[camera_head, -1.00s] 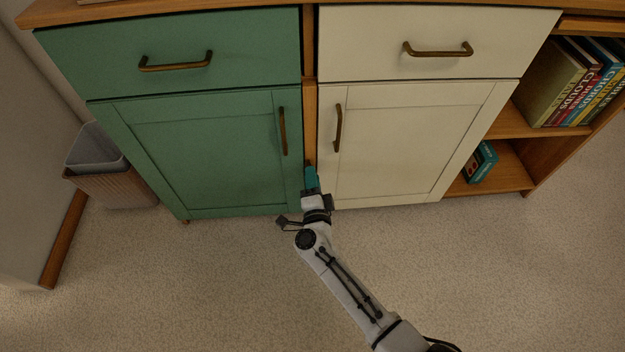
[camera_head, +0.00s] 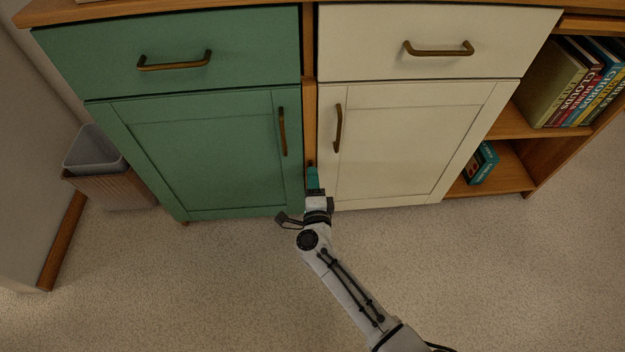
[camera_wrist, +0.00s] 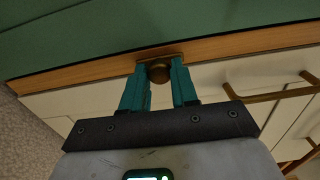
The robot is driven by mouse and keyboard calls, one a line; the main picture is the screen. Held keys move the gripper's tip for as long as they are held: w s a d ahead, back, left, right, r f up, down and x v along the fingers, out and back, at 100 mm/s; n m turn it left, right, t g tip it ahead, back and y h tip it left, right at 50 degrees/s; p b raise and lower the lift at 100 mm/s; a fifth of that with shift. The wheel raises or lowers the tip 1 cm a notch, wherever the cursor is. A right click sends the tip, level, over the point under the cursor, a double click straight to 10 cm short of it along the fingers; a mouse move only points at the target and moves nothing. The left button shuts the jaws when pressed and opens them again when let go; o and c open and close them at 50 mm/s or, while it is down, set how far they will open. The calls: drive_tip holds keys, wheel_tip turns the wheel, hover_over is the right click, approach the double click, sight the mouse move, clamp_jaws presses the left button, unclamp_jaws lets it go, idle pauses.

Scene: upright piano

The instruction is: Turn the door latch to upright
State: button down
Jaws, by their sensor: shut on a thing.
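The door latch (camera_wrist: 159,73) is a small brass-coloured knob on the wooden strip between the green door (camera_head: 210,155) and the cream door (camera_head: 400,145). My gripper (camera_head: 312,172) is at the lower part of that strip in the head view. In the wrist view my gripper (camera_wrist: 158,80) has its teal fingers on either side of the latch, shut on it. The fingers hide most of the latch in the head view. Its turn angle is hard to tell.
Brass handles stand out from the green door (camera_head: 283,132) and the cream door (camera_head: 337,128), above my gripper. A waste bin (camera_head: 110,185) stands at the left. An open shelf with books (camera_head: 570,85) is at the right. The carpet in front is clear.

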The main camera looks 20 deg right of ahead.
drive_tip(key=c, duration=0.9)
unclamp_jaws()
drive_tip(key=shift+d, duration=0.1)
drive_tip(key=p+v, duration=0.3)
drive_tip(key=v, duration=0.7)
drive_tip(key=shift+s+p, duration=0.3)
drive_tip(key=shift+s, duration=0.1)
